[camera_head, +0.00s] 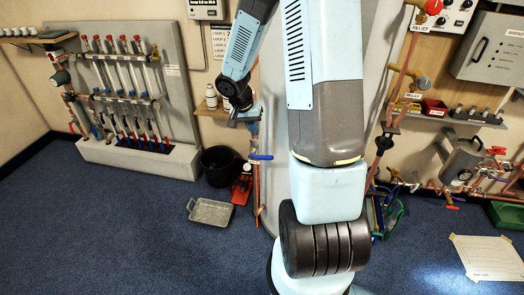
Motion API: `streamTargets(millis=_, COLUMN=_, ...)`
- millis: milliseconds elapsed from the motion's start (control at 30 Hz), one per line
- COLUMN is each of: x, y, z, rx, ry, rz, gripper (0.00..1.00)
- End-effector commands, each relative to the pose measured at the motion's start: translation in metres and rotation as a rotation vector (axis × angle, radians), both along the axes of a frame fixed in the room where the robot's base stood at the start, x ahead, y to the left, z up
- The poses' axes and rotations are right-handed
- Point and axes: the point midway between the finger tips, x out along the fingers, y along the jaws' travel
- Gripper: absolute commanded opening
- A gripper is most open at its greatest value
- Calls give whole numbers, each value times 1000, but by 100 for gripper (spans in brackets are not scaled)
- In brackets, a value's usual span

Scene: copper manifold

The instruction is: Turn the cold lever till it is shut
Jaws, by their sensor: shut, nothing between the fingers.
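A blue lever handle (261,157) lies roughly level across a vertical copper pipe (257,195) left of my arm's base; it looks like the cold lever, but I can read no label on it. My gripper (236,121) is at the end of the dark wrist, above and a little left of this lever, apart from it in the picture. It is shut and empty. The fingers are small and partly merge with the wall fittings behind. My arm hides the middle of the scene.
A black bucket (221,166), a grey metal tray (211,212) and a red item (241,188) stand on the floor near the pipe. A manifold panel (126,80) is at left. More copper pipework (385,140) is at right. The blue carpet in front is clear.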

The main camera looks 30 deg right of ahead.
Motion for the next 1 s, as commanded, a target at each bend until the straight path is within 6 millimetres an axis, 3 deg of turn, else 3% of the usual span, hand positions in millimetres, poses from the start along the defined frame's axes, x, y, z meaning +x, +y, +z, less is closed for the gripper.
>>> streamTargets(millis=700, x=3, y=-30, z=-100, rx=3, ry=2, rz=2, gripper=0)
streamTargets(millis=1000, x=5, y=-38, z=-123, rx=3, ry=1, rz=1, gripper=0)
